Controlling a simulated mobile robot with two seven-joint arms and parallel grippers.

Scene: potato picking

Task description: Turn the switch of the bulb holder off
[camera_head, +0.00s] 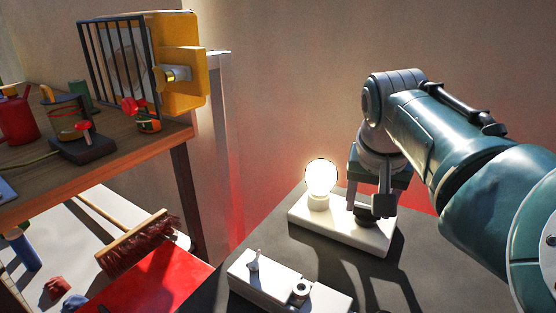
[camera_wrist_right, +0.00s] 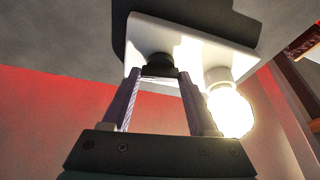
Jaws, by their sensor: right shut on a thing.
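The bulb holder (camera_head: 342,228) is a white block on the dark grey table, and it also shows in the right wrist view (camera_wrist_right: 190,48). Its bulb (camera_head: 320,177) glows brightly at the left end of the block; in the right wrist view the lit bulb (camera_wrist_right: 229,110) is at the right. My right gripper (camera_head: 370,207) points down over the other end of the block. In the wrist view its fingers are on either side of the black switch knob (camera_wrist_right: 159,66), shut on it. The fingers partly hide the knob. My left gripper is not in view.
A second white block (camera_head: 283,286) with a small lever and a round socket stands in front. A wooden bench (camera_head: 150,141) at left carries a yellow caged device (camera_head: 184,62), a red container (camera_head: 17,117) and small parts. A brush (camera_head: 137,243) lies below.

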